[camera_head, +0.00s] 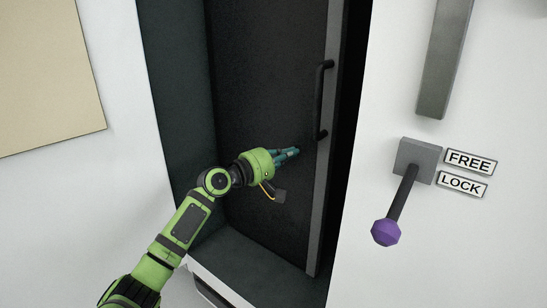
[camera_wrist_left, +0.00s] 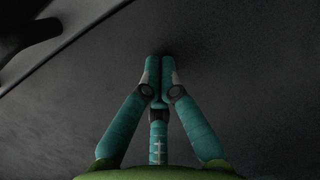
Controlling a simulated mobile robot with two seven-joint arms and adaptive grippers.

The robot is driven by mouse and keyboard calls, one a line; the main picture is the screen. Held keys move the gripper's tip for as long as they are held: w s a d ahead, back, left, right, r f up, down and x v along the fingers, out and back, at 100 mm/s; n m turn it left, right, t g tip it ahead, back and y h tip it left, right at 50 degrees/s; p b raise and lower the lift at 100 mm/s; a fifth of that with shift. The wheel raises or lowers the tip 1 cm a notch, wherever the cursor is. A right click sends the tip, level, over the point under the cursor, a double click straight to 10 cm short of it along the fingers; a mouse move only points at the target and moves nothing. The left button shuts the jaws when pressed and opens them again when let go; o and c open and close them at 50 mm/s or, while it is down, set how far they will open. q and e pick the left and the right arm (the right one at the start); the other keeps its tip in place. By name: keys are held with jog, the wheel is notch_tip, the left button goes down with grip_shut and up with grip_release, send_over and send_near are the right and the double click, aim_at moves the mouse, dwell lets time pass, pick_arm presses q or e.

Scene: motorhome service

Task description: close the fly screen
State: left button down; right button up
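The fly screen (camera_head: 262,75) is a dark mesh panel in the doorway, with a grey upright edge (camera_head: 325,180) on its right. A narrow black gap shows between that edge and the right white wall. A black bar handle (camera_head: 319,100) is fixed along the edge. My left gripper (camera_head: 296,152) is in front of the mesh, just left of the handle's lower end, and empty. In the left wrist view its teal fingertips (camera_wrist_left: 160,64) are together, against or close to the dark mesh; contact cannot be told. The handle (camera_wrist_left: 25,38) is at that view's upper left. My right gripper is out of view.
On the right wall, a lever with a purple knob (camera_head: 385,232) points down beside FREE (camera_head: 469,161) and LOCK (camera_head: 462,185) labels. A grey bar (camera_head: 445,60) is above it. A beige panel (camera_head: 45,75) is on the left wall.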

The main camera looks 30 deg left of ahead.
aim_at(314, 155)
pick_arm(q)
jog(key=d+p, duration=0.2)
jog(key=d, duration=0.1)
jog(key=shift+d+r, duration=0.1)
jog(key=shift+d, duration=0.55)
jog(key=shift+d+p, duration=0.25)
jog(key=shift+p, duration=0.25)
jog(key=d+p, duration=0.8)
jog(key=d, duration=0.1)
jog(key=shift+s+d, duration=0.35)
jog(key=shift+s, duration=0.05)
jog(key=shift+s, duration=0.1)
